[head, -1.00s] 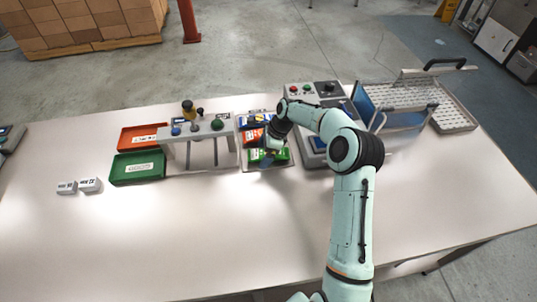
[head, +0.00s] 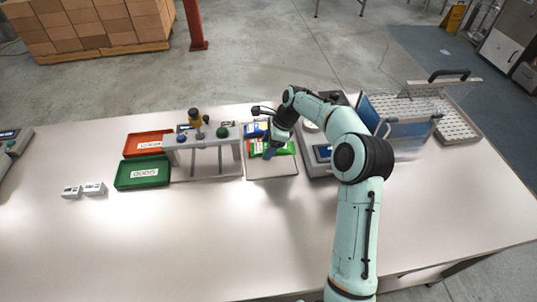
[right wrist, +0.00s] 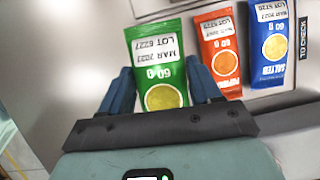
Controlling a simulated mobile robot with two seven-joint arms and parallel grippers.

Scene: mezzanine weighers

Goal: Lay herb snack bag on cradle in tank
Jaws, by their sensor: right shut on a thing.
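The green snack bag (right wrist: 157,70), probably the herb one, has its print upside down in the right wrist view, reading 60 G and MAR 2027. My right gripper (right wrist: 160,88) is shut on it, one blue finger at each side. In the head view the green bag (head: 281,148) shows over the rear of a pale tray (head: 270,168), beside my right gripper (head: 268,151); its height over the tray is hard to tell. The clear tank (head: 405,128) with a blue panel stands at the right. I cannot make out the cradle clearly. My left gripper is not in view.
An orange bag (right wrist: 220,55) and a blue bag (right wrist: 270,45) lie right of the green one, near a TO CHECK label (right wrist: 303,40). A button stand (head: 202,140), green tray (head: 142,173) and orange tray (head: 147,142) are left.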

